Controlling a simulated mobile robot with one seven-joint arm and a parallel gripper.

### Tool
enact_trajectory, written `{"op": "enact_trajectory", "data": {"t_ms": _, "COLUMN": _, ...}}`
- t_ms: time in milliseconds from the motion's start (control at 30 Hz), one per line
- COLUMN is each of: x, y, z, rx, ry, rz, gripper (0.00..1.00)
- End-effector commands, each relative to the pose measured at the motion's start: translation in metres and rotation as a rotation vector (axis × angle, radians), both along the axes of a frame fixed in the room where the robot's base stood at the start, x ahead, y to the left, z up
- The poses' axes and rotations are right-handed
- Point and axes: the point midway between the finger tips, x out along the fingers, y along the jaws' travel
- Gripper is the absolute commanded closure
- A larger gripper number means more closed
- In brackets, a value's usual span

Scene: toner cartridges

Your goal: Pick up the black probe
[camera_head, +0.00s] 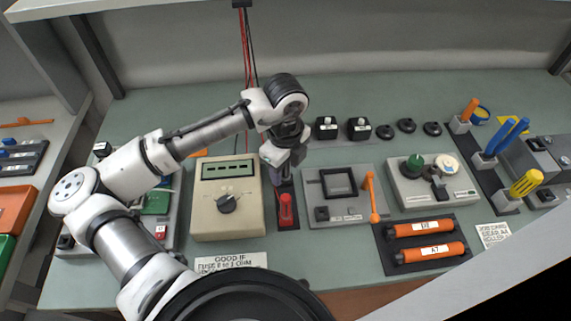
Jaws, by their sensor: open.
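My arm reaches over the bench from the left, and my gripper (279,172) points down just right of the beige meter (228,222). It is open. It hangs over the far end of a dark narrow holder (294,190). A red probe (286,212) stands in the near part of that holder, apart from my gripper. I cannot make out the black probe; my gripper and wrist cover the holder's far end. Whether anything lies between the fingers is too small to tell.
A red and a black cable (249,50) hang behind my wrist. A grey fixture with an orange lever (371,200) stands right of the holder. Two orange cartridges (428,252) lie at the front right. Black-capped pieces (358,129) stand at the back.

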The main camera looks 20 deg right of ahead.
Motion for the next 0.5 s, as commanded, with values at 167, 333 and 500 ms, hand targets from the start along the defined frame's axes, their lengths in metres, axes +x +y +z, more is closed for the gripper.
{"op": "enact_trajectory", "data": {"t_ms": 167, "x": -0.0002, "y": -0.0003, "z": -0.0132, "rx": 0.000, "ry": 0.000, "rz": 0.000, "gripper": 0.49}}
{"op": "enact_trajectory", "data": {"t_ms": 333, "x": 0.0001, "y": -0.0003, "z": -0.0141, "rx": 0.000, "ry": -0.001, "rz": 0.000, "gripper": 0.49}}
{"op": "enact_trajectory", "data": {"t_ms": 500, "x": 0.0000, "y": -0.0004, "z": -0.0139, "rx": 0.000, "ry": 0.000, "rz": 0.000, "gripper": 0.67}}
